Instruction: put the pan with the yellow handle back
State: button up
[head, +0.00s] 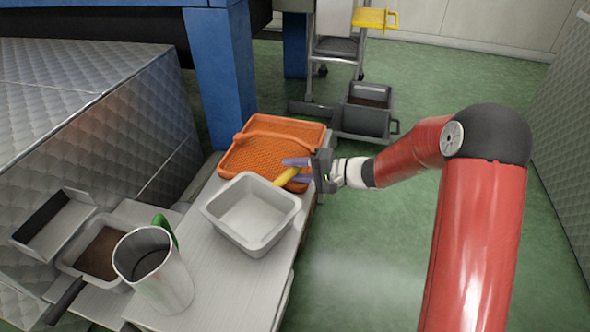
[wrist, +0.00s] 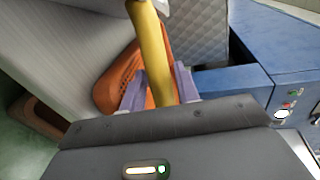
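The pan with the yellow handle (head: 250,238) is a pale grey, square, empty pan at the bench's far part in the head view. Its yellow handle (head: 286,177) points up and right, to my gripper (head: 300,170). In the wrist view the handle (wrist: 152,50) runs between the two purple fingers of my gripper (wrist: 160,92), which appear closed against its sides. Whether the pan rests on the bench or hangs just above it I cannot tell.
An orange basket (head: 262,152) lies behind the pan on the narrow bench (head: 222,285). A metal cup (head: 160,275) stands nearer, beside a brown-filled pan (head: 98,254). A grey bin (head: 364,118) and a cart with a yellow-handled pan (head: 370,18) stand beyond.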

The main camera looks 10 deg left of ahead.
jog(key=shift+r, duration=0.1)
jog(key=shift+d+r+p, duration=0.1)
jog(key=shift+r+p, duration=0.1)
jog(key=shift+p, duration=0.1)
jog(key=v, duration=1.2)
jog(key=s+d+r+n+g+h, duration=0.1)
jog(key=s+r+h, duration=0.2)
jog(key=s, duration=0.3)
jog(key=s+d+r+n+g+h, duration=0.1)
jog(key=s+r+n+h, duration=0.2)
jog(key=s, duration=0.4)
jog(key=s+d+r+t+h, duration=0.2)
jog(key=s+d+h, duration=0.2)
jog(key=s+d, duration=0.2)
jog(key=s+d+r+m+t+h, duration=0.1)
jog(key=s+d+r+t+h, duration=0.2)
jog(key=s+d+h, duration=0.2)
jog(key=shift+s+d+r+m+t+p, duration=0.15)
jog(key=shift+s+d+m+t+p, duration=0.2)
jog(key=shift+s+d, duration=0.8)
